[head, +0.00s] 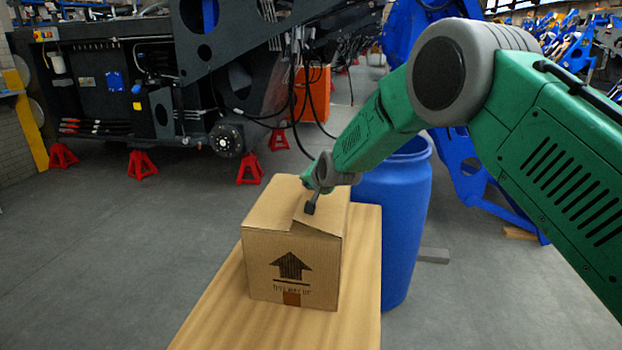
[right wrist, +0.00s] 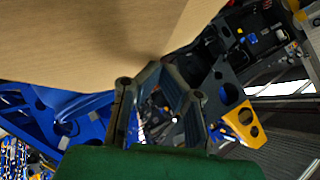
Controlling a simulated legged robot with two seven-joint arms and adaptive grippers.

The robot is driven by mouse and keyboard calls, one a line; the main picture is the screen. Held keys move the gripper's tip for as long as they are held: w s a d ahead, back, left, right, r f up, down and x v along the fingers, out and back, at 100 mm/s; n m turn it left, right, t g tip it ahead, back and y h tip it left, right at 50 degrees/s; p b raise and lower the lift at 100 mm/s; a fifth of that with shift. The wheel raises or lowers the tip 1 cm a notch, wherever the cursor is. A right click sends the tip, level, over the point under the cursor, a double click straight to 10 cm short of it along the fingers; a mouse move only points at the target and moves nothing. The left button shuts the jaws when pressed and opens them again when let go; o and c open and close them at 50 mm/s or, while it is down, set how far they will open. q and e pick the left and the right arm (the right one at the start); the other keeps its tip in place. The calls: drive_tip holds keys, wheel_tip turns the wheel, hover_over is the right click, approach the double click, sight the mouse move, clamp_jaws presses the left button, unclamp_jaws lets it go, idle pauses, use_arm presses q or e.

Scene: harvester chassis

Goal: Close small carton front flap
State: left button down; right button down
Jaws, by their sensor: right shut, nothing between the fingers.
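The small carton (head: 262,262) stands upright with an up-arrow on its front face. Its top looks mostly covered by flaps. The front flap (head: 318,222) shows as a slightly raised piece at the top front edge. My right gripper (head: 310,208) is shut and empty, with its tips pointing down at the top of the carton beside this flap. Whether the tips touch the cardboard I cannot tell. In the right wrist view, plain cardboard (right wrist: 80,45) fills the upper left, close to the shut fingers (right wrist: 162,85). My left gripper is not in view.
The carton rests on a wooden table (head: 225,315). A blue barrel (head: 405,225) stands close behind and right of it. A harvester chassis (head: 105,85) on red stands (head: 141,163) is at the back left. The grey floor on the left is clear.

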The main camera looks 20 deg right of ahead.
drive_tip(key=shift+w+f+b, duration=0.2)
drive_tip(key=shift+f+b, duration=0.15)
drive_tip(key=shift+f, duration=0.55)
drive_tip(key=shift+a+f, duration=0.25)
drive_tip(key=shift+a, duration=0.1)
drive_tip(key=shift+r, duration=0.15)
